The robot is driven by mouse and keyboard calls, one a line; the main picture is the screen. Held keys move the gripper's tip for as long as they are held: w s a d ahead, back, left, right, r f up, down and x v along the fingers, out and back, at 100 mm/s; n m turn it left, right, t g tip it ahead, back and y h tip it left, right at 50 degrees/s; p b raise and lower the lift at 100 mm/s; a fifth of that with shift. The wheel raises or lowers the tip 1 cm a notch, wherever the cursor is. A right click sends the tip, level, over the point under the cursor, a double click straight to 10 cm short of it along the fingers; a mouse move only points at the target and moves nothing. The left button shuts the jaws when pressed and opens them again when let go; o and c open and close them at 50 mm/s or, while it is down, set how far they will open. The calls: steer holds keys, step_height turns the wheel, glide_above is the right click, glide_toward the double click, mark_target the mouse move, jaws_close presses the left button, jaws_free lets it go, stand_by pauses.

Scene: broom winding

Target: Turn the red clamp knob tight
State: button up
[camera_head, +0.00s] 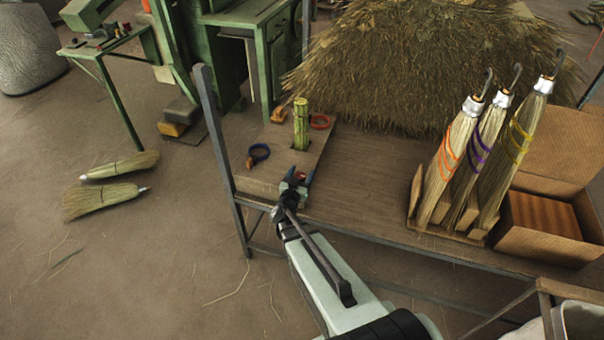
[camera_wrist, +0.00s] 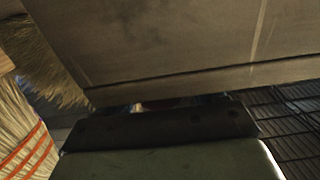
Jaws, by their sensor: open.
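My gripper (camera_head: 298,180) is at the near end of a wooden board on the bench, its dark open fingers pointing away from the head camera. A small red spot (camera_head: 300,176) shows between the fingers; it may be the red clamp knob, but it is too small to be sure. In the wrist view a dim reddish patch (camera_wrist: 158,103) shows just beyond the dark gripper edge. The rest of the knob is hidden, and I cannot tell whether the fingers touch it. A green straw bundle (camera_head: 301,125) stands upright on the board (camera_head: 264,180), beyond my gripper.
Three brooms (camera_head: 485,150) stand in a wooden rack at the right, beside a cardboard box (camera_head: 545,250). A straw heap (camera_head: 430,65) lies behind. The bench middle (camera_head: 365,190) is clear.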

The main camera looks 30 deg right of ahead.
steer(key=shift+w+d, duration=0.2)
steer(key=shift+c, duration=0.2)
steer(key=c, duration=0.9)
